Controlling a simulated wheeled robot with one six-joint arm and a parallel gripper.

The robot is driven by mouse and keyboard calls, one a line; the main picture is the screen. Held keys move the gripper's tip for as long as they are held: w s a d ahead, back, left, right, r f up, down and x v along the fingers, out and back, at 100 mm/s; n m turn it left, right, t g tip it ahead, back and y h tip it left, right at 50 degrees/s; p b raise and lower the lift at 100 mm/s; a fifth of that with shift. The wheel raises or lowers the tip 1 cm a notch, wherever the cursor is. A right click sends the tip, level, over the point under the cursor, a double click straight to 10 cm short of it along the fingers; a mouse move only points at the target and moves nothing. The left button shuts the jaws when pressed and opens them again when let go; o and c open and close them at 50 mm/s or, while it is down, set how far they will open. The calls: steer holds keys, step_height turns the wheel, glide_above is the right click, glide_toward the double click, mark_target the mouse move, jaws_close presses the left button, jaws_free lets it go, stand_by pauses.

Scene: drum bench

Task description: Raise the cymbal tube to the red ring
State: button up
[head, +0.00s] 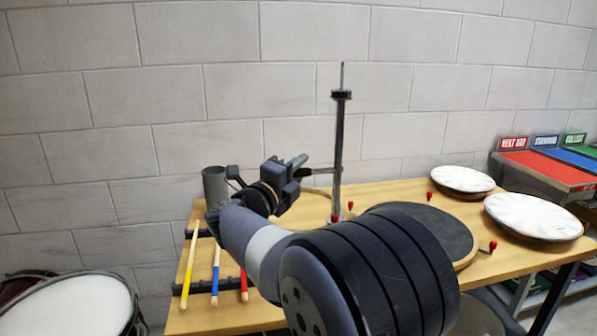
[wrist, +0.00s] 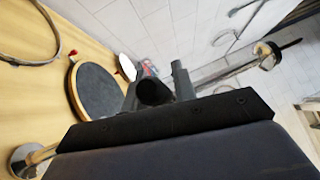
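The cymbal stand's tube (head: 339,150) stands upright at the back of the bench, with a black collar (head: 341,95) and a thin rod on top. In the wrist view a slanting pole with a dark collar (wrist: 268,55) looks like the same stand. I cannot make out a red ring on the tube; a small red part (head: 336,218) shows near its foot.
A dark practice pad (head: 440,228) lies on the wooden bench, partly behind my arm. Two white drums (head: 532,215) are at right. Three coloured sticks (head: 215,270) lie at the left, near a grey cup (head: 215,186). Coloured trays (head: 545,168) stand far right.

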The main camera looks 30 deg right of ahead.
steer(key=shift+o, duration=1.4)
steer(key=shift+f, duration=0.1)
steer(key=b+v, duration=0.1)
steer(key=v, duration=0.9)
steer(key=shift+s+a, duration=0.3)
steer(key=shift+a, duration=0.05)
steer(key=p+x, duration=0.1)
steer(key=x, duration=0.9)
steer(key=shift+w+d, duration=0.15)
steer(key=shift+d, duration=0.1)
steer(key=shift+w+d+f, duration=0.2)
steer(key=shift+a+f+b, duration=0.1)
steer(key=shift+f+b, duration=0.25)
steer(key=shift+f, duration=0.15)
steer(key=shift+s, duration=0.1)
